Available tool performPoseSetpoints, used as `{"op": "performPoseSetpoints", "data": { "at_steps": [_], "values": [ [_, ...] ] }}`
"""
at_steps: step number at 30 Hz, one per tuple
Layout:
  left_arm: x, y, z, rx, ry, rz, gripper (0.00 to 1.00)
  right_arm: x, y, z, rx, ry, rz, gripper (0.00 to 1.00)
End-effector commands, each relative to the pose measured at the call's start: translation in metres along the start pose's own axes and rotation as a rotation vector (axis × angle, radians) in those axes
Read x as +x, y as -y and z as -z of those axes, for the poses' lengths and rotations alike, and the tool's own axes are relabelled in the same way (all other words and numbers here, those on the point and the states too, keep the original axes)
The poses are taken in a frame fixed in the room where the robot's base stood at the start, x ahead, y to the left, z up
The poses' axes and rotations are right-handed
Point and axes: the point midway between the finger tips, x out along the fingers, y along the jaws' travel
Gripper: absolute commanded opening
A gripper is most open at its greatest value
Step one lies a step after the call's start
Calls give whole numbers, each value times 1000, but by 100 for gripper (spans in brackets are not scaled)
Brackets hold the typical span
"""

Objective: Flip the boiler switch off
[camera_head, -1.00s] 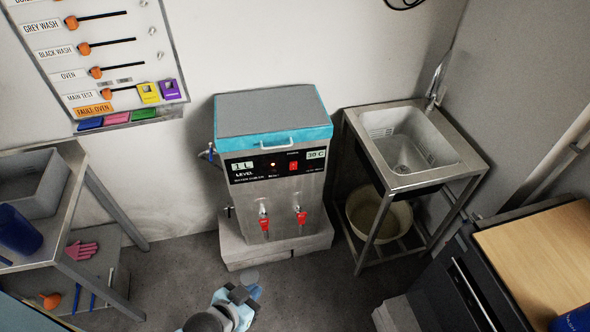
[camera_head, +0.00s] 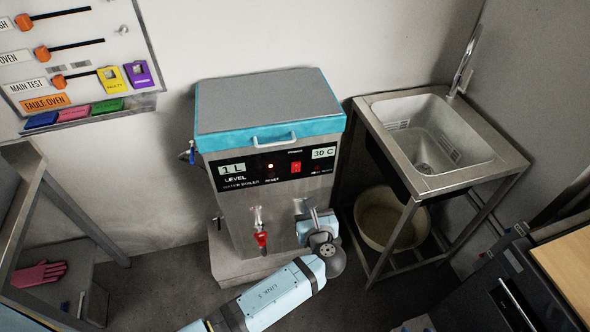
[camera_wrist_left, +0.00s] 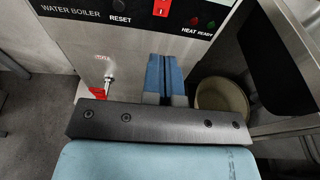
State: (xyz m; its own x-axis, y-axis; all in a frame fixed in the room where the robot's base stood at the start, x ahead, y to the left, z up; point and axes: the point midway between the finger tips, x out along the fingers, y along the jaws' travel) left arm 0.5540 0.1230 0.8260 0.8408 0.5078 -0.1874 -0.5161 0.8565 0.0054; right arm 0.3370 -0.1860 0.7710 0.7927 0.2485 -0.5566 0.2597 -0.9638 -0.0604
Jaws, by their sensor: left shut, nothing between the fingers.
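The water boiler (camera_head: 225,205) is a steel box with a teal-rimmed lid. In the left wrist view the red switch (camera_wrist_left: 162,8) is cut by the top edge. My left gripper (camera_head: 311,214) is in front of the boiler's lower right front, below the switch. Its blue fingers (camera_wrist_left: 164,72) are shut with nothing between them and point up the boiler front. They look apart from the switch. The left tap (camera_head: 261,236) shows; the right tap is hidden behind my gripper.
A steel sink stand (camera_head: 465,180) with a basin (camera_head: 384,217) beneath stands close right of the boiler. A wall board (camera_head: 75,45) with sliders hangs at left. A metal table (camera_head: 20,215) is at the left edge, a dark cabinet (camera_head: 490,275) at lower right.

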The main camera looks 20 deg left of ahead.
Motion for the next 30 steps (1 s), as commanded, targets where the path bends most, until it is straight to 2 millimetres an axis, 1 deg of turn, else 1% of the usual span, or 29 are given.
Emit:
{"op": "performPoseSetpoints", "data": {
  "at_steps": [3, 7, 11, 14, 20, 24, 27, 30],
  "values": [
    [0, 0, 0, -1, -2, 0, 0, -4, -1, -9, 0, 17, -1, 43],
    [1, -1, 0, -3, -2, 1, 0, -3, -3, -14, -2, 23, -4, 43],
    [10, -1, 3, -4, -2, 0, 0, 2, -4, -19, 1, 22, -5, 43],
    [25, -1, 5, -5, -1, 0, 0, 9, -5, -26, 9, 25, -4, 43],
    [69, -1, 8, -5, -1, -1, 0, 26, -4, -42, 24, 29, -1, 43],
    [98, 0, 8, -6, -1, 1, 0, 32, -1, -39, 9, -8, 3, 43],
    [114, 0, 1, -7, -2, 1, 0, 33, 2, -36, 1, -26, 7, 43],
    [126, 0, -4, -7, -3, 1, 0, 35, 2, -38, -8, -32, 8, 43]
  ]
}}
